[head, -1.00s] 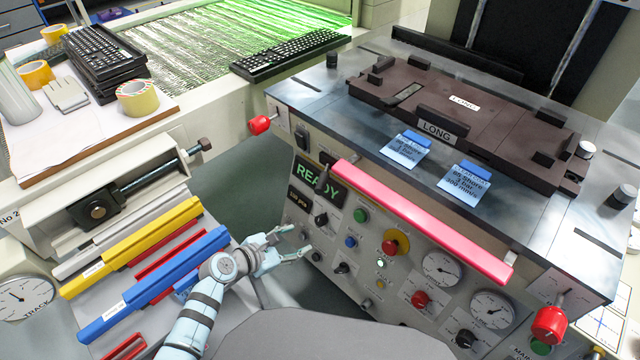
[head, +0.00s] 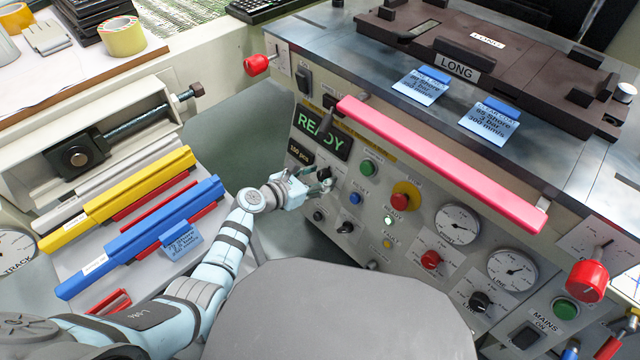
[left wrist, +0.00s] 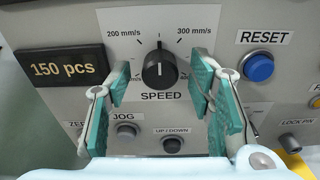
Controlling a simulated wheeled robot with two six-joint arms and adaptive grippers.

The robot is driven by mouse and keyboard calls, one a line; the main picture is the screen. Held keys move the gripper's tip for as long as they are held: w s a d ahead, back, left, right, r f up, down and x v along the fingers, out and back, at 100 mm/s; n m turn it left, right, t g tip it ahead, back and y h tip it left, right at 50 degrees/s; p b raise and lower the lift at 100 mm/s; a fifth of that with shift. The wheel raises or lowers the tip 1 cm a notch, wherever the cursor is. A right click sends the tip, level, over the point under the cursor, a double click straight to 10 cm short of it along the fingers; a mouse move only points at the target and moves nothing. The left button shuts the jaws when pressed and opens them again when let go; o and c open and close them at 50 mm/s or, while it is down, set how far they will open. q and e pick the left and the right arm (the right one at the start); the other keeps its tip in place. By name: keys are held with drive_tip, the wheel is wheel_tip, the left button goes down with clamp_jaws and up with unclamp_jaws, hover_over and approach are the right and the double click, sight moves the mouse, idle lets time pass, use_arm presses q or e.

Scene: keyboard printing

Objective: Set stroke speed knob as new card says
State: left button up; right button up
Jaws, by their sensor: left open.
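The black speed knob (left wrist: 160,70) sits on the panel between the 200 mm/s and 300 mm/s marks, its white line pointing about straight up. In the head view the knob (head: 325,173) is partly hidden by my left gripper (head: 312,186). In the left wrist view my left gripper (left wrist: 162,88) is open, one green-padded finger on each side of the knob; I cannot tell if they touch it. Two blue-topped cards lie on the machine top: the right card (head: 490,124) reads 3 bar, 300 mm/s; the left card (head: 420,88) is too small to read surely. My right gripper is not visible.
A blue RESET button (left wrist: 258,67), a grey JOG button (left wrist: 125,130) and an UP/DOWN button (left wrist: 173,145) lie close around the knob. The counter display (left wrist: 65,70) reads 150 pcs. A pink-red bar (head: 440,165) runs above the panel. Another card (head: 180,241) lies by the blue squeegee.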

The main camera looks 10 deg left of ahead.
use_arm(q)
drive_tip(key=shift+w+d, duration=0.2)
drive_tip(key=shift+w, duration=0.05)
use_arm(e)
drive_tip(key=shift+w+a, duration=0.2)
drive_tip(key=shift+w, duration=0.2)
use_arm(q)
clamp_jaws()
